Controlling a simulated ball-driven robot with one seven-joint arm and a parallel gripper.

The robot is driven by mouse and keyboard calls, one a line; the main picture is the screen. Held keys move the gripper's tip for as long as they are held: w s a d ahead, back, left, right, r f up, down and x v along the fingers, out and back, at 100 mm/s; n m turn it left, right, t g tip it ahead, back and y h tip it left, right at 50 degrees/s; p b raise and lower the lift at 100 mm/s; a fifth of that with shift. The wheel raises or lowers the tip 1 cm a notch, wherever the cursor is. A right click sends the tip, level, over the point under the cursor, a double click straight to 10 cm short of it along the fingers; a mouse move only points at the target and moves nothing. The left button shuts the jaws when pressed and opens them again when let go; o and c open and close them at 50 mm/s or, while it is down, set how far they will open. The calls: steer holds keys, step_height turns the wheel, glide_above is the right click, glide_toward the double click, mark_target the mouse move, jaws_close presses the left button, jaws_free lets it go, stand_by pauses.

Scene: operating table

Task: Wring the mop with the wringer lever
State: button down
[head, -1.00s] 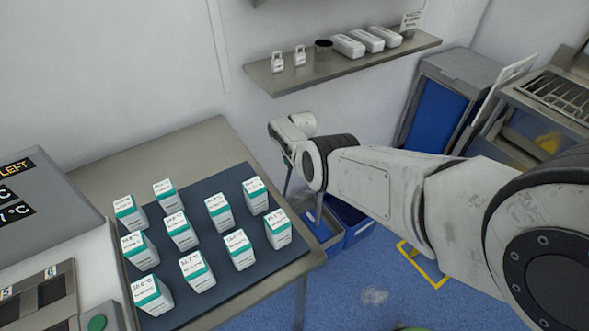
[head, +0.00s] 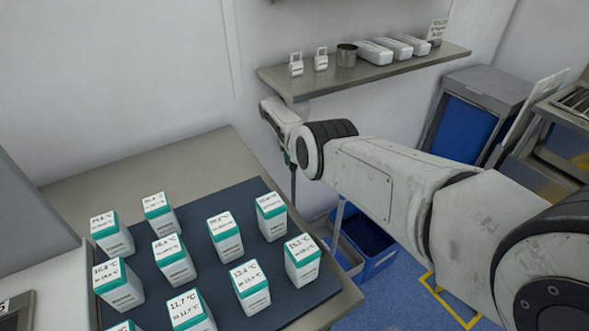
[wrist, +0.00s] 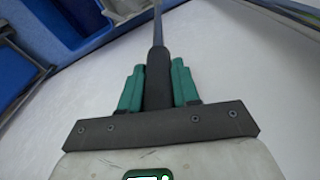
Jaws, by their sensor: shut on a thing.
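My gripper (head: 290,158) hangs beyond the table's far right corner, below the wall shelf. In the wrist view my gripper (wrist: 158,75) has its two green fingers shut on both sides of a dark grip. The dark grip sits on a thin metal rod, which looks like the wringer lever (wrist: 158,28); the rod runs out of the top of the view. In the head view the dark grip (head: 294,182) hangs under my gripper. The blue mop bucket (head: 372,245) stands on the floor to its lower right, partly hidden by my arm. I cannot make out the mop.
A metal table (head: 205,160) with a dark mat and several white-and-teal boxes (head: 226,238) fills the lower left. A wall shelf (head: 370,72) with small items is above my arm. A grey cabinet (head: 470,115) with a blue front stands right. Blue floor shows below.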

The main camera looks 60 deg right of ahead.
steer(key=shift+w+d+r+b, duration=0.45)
steer(key=shift+w+b, duration=0.1)
steer(key=shift+b, duration=0.4)
steer(key=shift+r, duration=0.1)
steer(key=c, duration=1.3)
jaws_free()
steer(key=o, duration=0.5)
steer(key=shift+f, duration=0.25)
steer(key=shift+s+f, duration=0.1)
steer(key=shift+a, duration=0.1)
